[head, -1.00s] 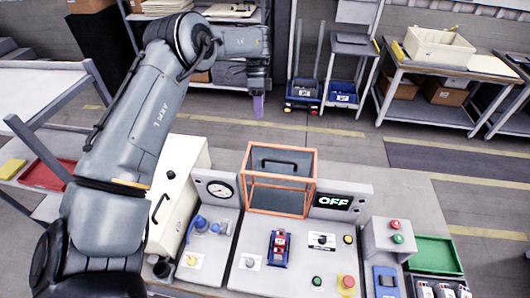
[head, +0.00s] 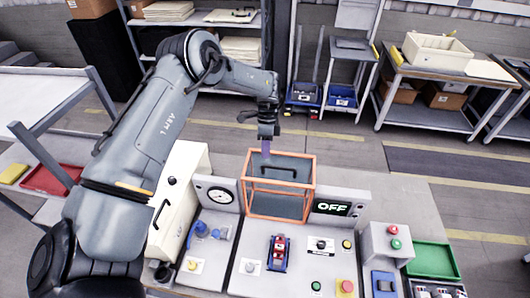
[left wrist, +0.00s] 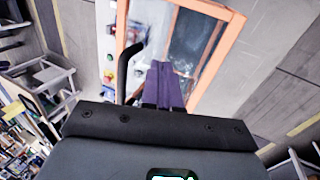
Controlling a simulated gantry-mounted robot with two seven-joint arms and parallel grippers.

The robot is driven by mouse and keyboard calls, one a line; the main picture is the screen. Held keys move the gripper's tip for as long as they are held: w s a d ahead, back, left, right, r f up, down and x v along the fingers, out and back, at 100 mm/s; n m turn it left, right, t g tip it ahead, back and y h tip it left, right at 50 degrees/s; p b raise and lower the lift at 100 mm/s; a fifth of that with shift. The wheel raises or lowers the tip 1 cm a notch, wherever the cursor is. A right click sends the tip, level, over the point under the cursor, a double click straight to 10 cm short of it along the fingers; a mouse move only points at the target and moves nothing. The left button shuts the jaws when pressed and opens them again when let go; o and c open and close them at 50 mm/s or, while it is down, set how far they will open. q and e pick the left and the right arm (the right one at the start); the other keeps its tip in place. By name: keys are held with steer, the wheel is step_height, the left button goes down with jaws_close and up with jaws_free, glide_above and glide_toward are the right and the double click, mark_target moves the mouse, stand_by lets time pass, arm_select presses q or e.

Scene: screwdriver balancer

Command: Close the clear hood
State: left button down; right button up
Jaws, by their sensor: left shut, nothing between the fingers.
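The clear hood (head: 281,185) has an orange frame. It stands raised at the back of the workbench, behind the panel, and the device in front of it is uncovered. A black bar handle (head: 280,172) is on its upper face. My left gripper (head: 266,150), with purple fingers, is shut and empty at the hood's upper far edge, close to the handle. In the left wrist view the fingers (left wrist: 163,85) point at the hood's pane (left wrist: 190,38), and the black handle (left wrist: 125,72) is just to their left. I cannot tell whether they touch. My right gripper is out of view.
A red and blue device (head: 278,253) sits on the panel in front of the hood. A gauge block (head: 218,192) and an OFF display (head: 333,208) flank the hood. A cream cabinet (head: 178,205) is to the left. Behind the bench is open floor.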

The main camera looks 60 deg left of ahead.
arm_select(q)
steer(key=shift+s+d+r+p, duration=0.15)
steer(key=shift+s+d+p, duration=0.3)
steer(key=shift+d, duration=0.25)
steer(key=shift+s+d+f, duration=0.2)
steer(key=shift+s+d, duration=0.1)
steer(key=shift+d, duration=0.1)
steer(key=shift+r, duration=0.1)
